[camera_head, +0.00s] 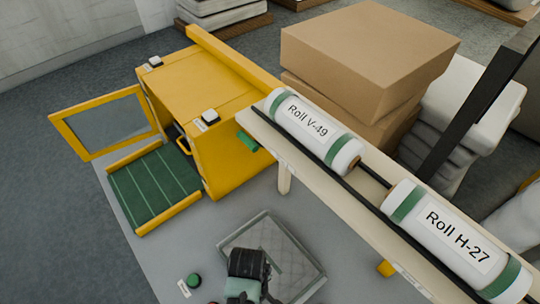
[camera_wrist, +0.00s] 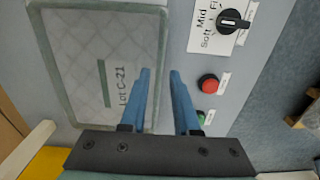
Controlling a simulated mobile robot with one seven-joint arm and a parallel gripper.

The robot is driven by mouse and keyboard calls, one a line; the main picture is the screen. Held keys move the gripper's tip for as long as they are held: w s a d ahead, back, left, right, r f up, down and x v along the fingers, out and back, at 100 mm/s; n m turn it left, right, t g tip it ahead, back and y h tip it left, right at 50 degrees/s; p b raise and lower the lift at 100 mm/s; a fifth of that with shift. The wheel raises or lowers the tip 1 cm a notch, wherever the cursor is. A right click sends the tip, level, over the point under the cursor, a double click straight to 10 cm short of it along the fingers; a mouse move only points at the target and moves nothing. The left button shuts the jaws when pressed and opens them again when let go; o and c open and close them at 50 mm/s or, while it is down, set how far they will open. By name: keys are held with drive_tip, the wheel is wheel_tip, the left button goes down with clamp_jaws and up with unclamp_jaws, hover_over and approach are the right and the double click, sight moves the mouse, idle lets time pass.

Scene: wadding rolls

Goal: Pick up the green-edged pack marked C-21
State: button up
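The pack marked Lot C-21 (camera_wrist: 82,50) lies flat in the wrist view, a pale quilted rectangle with a grey-green edge and a short green strip beside its label. In the head view the pack (camera_head: 290,262) lies on the grey surface at lower middle, partly hidden by my gripper and wrist. My gripper (camera_wrist: 160,72) has two blue fingers, apart with nothing between them. In the wrist view the left finger overlaps the pack's right edge and the right finger is over bare grey surface. The height of the fingertips above the pack cannot be told.
A yellow cabinet (camera_head: 195,85) with an open door stands at left. A rail rack with Roll V-49 (camera_head: 312,130) and Roll H-27 (camera_head: 450,240) runs along the right. A red button (camera_wrist: 208,83), green button (camera_wrist: 206,115) and black knob (camera_wrist: 232,22) sit beside the pack.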

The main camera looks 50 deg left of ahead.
drive_tip(key=shift+a+f+p, duration=0.15)
drive_tip(key=shift+f+p, duration=0.3)
drive_tip(key=shift+f, duration=2.2)
clamp_jaws()
